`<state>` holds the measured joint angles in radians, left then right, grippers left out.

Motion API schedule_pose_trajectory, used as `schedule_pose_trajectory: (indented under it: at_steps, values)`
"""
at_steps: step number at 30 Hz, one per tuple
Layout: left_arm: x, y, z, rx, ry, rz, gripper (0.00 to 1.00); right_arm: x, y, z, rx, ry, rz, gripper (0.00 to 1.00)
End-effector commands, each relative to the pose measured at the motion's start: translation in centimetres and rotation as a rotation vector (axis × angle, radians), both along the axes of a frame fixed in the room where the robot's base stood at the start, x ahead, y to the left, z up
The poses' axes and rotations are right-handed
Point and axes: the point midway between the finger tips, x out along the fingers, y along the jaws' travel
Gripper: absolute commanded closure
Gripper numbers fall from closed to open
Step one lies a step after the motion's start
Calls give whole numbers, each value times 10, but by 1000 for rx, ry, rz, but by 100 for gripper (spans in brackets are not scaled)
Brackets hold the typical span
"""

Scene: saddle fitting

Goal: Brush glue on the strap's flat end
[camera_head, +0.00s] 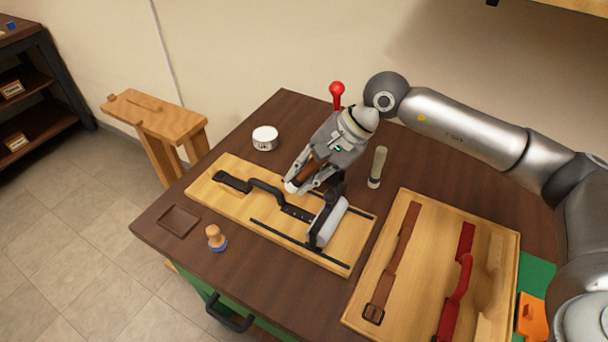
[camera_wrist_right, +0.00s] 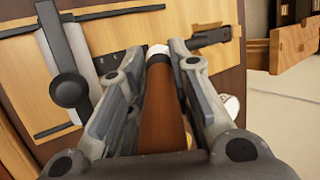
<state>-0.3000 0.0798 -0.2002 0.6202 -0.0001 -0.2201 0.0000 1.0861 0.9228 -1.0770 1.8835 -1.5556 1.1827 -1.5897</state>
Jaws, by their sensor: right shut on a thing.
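My right gripper (camera_head: 307,178) is shut on a brush with a brown handle (camera_wrist_right: 157,112), and its white tip (camera_head: 291,187) points down. In the head view the tip is over the wooden board (camera_head: 212,189), close to a black strap-like piece (camera_head: 265,186); I cannot tell whether they touch. This piece has a wide end at the left, a raised bend and a flat part with small holes (camera_head: 297,212) by a black clamp with a pale roller (camera_head: 331,222). The clamp also shows in the wrist view (camera_wrist_right: 68,88). My left gripper is out of view.
A white jar (camera_head: 265,138) stands behind the board. A pale upright cylinder (camera_head: 377,167) stands right of the gripper. A wooden tray (camera_head: 403,197) holds brown, red and tan straps. A wooden-knobbed stamp (camera_head: 215,237) and a small brown tray (camera_head: 178,220) are at the front left.

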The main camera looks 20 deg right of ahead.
Motion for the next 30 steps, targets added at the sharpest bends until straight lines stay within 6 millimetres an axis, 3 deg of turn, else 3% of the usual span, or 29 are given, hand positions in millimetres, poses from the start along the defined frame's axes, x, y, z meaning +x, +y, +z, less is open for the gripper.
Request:
schedule_pose_trajectory:
  at_steps: [7,16,30]
  values:
    - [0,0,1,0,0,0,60,0,0,5,1,-2,0,100]
    - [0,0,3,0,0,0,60,0,0,29,-1,-1,-1,100]
    - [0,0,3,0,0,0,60,0,0,30,-1,-1,-1,100]
